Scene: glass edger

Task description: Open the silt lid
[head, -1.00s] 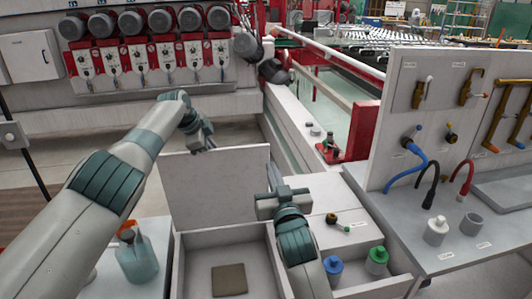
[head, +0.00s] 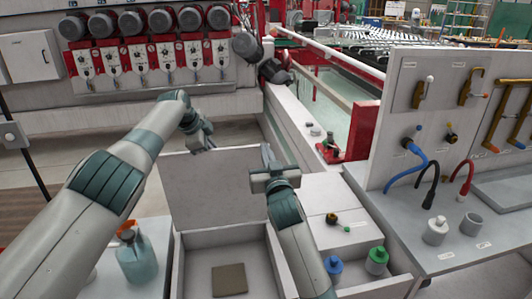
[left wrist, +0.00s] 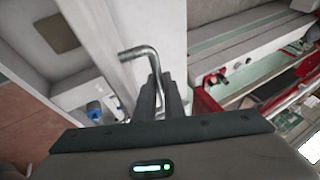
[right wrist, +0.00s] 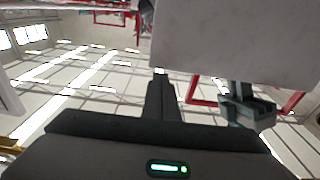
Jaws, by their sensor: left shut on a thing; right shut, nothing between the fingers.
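The silt lid (head: 212,188) is a pale grey panel standing raised, nearly upright, at the back of an open white box (head: 177,265). A brown square (head: 229,280) lies on the box floor. In the left wrist view a bent metal handle (left wrist: 138,52) projects beside the lid's edge. My left gripper (left wrist: 160,90) is shut on this handle. In the head view it is at the lid's top edge (head: 207,146), partly hidden. My right gripper (head: 266,150) is shut and empty near the lid's right edge. The lid also shows in the right wrist view (right wrist: 230,35).
A blue-capped bottle (head: 333,270) and a green-capped bottle (head: 376,260) stand right of my right forearm. A teal bottle (head: 138,260) stands left of the box. A panel with hoses (head: 425,125) stands at the right. Red-framed machinery (head: 350,145) lies behind.

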